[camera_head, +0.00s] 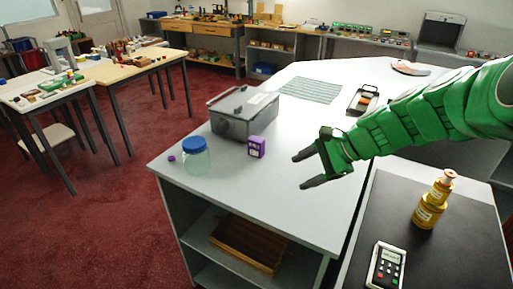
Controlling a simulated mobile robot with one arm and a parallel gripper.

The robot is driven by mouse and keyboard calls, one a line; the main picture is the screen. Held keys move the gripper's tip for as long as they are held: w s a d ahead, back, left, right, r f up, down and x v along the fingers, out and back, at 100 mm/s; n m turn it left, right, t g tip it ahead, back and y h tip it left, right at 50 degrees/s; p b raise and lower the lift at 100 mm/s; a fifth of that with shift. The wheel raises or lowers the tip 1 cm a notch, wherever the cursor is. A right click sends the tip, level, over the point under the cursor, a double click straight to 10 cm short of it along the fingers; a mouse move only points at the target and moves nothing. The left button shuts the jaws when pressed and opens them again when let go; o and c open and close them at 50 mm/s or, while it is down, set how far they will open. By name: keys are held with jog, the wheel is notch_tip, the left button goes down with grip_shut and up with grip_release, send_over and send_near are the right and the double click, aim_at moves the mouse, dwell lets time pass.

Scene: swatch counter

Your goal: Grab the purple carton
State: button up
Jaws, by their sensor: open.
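The purple carton (256,147) is a small upright box with a pale label on its front. It stands on the white counter (240,195), just right of the grey lidded bin's front corner. My gripper (304,171) comes in from the right on a green arm. Its two dark fingers are spread apart and point left toward the carton's side. The gripper is open and empty, apart from the carton, with a gap of bare counter visible between them.
A grey lidded bin (243,113) stands behind the carton. A blue-lidded glass jar (196,157) and a small purple cap (171,158) are to its left, near the counter edge. A striped mat (311,90) and a black tray (363,101) lie farther back. A dark side surface (385,215) holds yellow containers and a keypad device.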

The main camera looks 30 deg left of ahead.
jog(key=w+a+f+m+y, duration=0.3)
jog(key=w+a+m, duration=0.2)
jog(key=w+a, duration=0.5)
jog(key=m+t+y, duration=0.1)
jog(key=m+t, duration=0.1)
jog(key=m, duration=0.3)
send_near(260, 140)
jog(key=x, duration=0.4)
jog(key=shift+w+d+f, duration=0.1)
jog(key=shift+d+f, duration=0.05)
jog(key=shift+f, duration=0.1)
jog(key=shift+x, duration=3.9)
jog(key=shift+r, duration=0.2)
jog(key=c, duration=1.1)
jog(key=shift+r, duration=0.1)
